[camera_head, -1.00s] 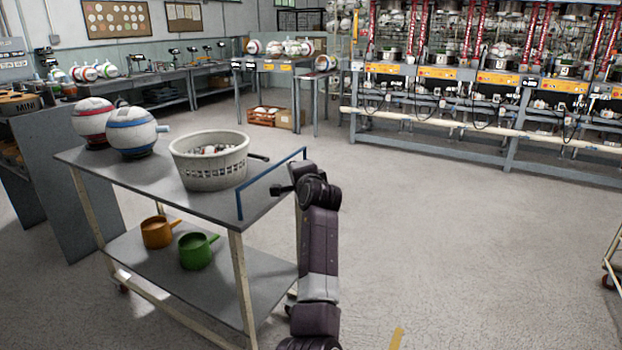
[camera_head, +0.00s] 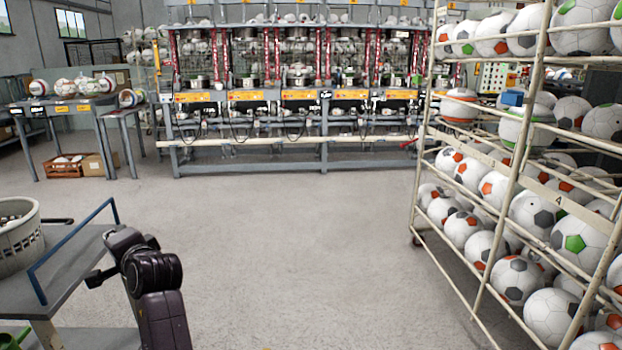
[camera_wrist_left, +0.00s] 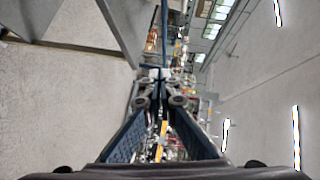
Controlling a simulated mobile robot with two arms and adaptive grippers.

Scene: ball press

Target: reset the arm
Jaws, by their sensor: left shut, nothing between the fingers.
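My left arm (camera_head: 155,290) rises from the bottom left of the head view, beside the grey cart's blue rail (camera_head: 72,250). My right gripper is in neither view.
A cart (camera_head: 75,285) with a white basket (camera_head: 20,240) stands at the left. A rack of footballs (camera_head: 512,170) stands at the right. A row of press machines (camera_head: 300,110) lines the back. The floor (camera_head: 310,240) between them is clear.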

